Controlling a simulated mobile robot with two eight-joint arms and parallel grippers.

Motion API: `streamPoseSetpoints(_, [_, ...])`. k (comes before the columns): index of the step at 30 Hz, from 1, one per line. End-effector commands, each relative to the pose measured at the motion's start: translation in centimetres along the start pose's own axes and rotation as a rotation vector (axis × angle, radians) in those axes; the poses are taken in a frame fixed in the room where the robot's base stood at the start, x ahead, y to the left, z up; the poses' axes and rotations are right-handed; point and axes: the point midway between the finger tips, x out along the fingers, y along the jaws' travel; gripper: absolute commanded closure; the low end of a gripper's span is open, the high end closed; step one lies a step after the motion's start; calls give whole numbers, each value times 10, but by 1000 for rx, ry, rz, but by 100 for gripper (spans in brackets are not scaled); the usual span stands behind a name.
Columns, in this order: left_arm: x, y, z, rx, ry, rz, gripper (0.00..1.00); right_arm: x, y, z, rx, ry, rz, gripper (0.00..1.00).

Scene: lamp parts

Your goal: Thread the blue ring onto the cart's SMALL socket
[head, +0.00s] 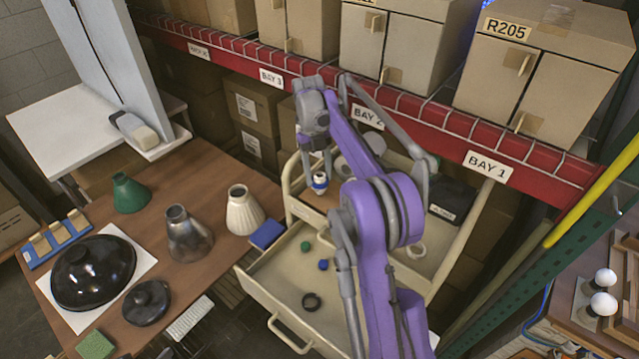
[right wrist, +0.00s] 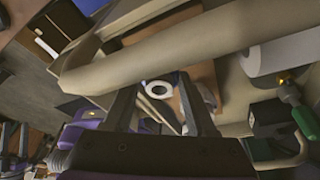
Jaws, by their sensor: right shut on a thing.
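The beige cart (head: 440,278) stands in the middle of the head view with a drawer pulled out. My right gripper (head: 319,173) reaches down over the cart's back-left part, fingers shut on the small blue ring (head: 320,182). White shows right at the ring, and I cannot tell whether the ring touches or surrounds a socket. In the right wrist view, the two fingers of my right gripper (right wrist: 158,88) flank a white ring-shaped part (right wrist: 158,89) beyond them, with a little blue beside it. The small socket is not clearly told apart.
The open drawer (head: 262,282) holds a green piece (head: 305,246), a blue piece (head: 323,264) and a black ring (head: 311,301). A black box (head: 452,198) sits on the cart's right. Lamp shades, including a white one (head: 244,211), crowd the wooden table. A red shelf rail (head: 425,140) runs behind.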

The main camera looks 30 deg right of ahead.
Motion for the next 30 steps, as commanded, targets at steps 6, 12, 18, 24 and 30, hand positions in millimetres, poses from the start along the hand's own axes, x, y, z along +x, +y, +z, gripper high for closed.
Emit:
streamPoseSetpoints(6, [0,0,0,0,0,0,13,0,-1,0,-1,-1,-3,25])
streamPoseSetpoints(12, [0,0,0,0,0,0,13,0,-1,0,-3,-1,-2,21])
streamPoseSetpoints(18, [0,0,1,0,-1,0,13,0,1,0,-83,-1,-28,21])
streamPoseSetpoints(24, [3,0,7,0,-8,0,13,1,5,-1,-408,1,-129,21])
streamPoseSetpoints(30, [4,0,9,0,-11,0,13,1,5,0,-575,1,-179,21])
